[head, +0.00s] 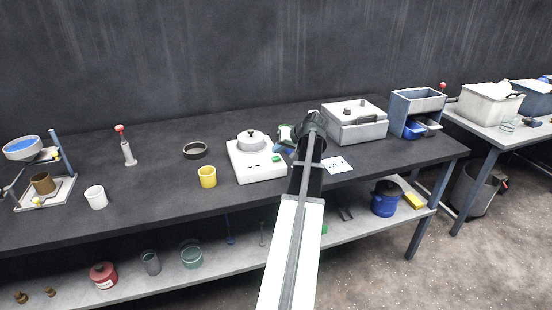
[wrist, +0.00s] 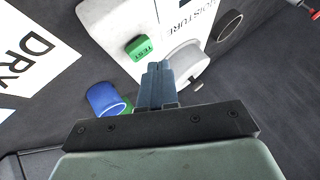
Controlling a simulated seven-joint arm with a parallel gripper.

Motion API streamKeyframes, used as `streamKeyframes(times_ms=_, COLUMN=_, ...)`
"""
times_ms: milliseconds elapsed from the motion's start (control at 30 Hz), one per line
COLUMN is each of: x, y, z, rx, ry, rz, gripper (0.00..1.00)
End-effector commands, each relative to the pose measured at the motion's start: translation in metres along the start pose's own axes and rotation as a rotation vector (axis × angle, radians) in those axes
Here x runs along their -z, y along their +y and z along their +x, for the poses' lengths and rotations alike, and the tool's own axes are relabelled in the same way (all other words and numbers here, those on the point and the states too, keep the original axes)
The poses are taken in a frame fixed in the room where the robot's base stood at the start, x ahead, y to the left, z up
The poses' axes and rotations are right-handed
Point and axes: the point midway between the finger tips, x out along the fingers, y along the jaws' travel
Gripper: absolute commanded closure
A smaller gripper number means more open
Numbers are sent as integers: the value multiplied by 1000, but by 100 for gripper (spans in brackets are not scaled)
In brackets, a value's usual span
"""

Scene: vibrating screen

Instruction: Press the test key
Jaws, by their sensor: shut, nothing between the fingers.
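The test key (wrist: 138,47) is a small green block marked TEST on a white machine (wrist: 112,28) lettered MOISTURE. In the head view the key (head: 276,158) is on the right front of the white machine (head: 256,174), which has a round grey-white lid (head: 250,140) on top. My gripper (wrist: 156,68) is shut and empty, its blue-grey fingertips pointing towards the machine. In the wrist view the tips lie just below and right of the key, with a visible gap. In the head view my gripper (head: 282,147) is beside the machine's right side, partly hidden by my arm.
A blue cup (wrist: 103,99) and a card reading DRY (wrist: 30,48) lie near my fingers; the card (head: 338,166) also shows in the head view. A yellow cup (head: 207,177), a dark ring (head: 195,150) and a grey box (head: 355,125) flank the machine.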

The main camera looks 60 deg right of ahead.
Motion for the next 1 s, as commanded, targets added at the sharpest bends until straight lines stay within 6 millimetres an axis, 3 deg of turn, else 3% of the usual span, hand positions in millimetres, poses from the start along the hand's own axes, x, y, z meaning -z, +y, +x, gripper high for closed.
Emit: streamKeyframes(times_ms=1000, x=-4, y=4, z=6, rx=0, ry=0, rz=0, gripper=100)
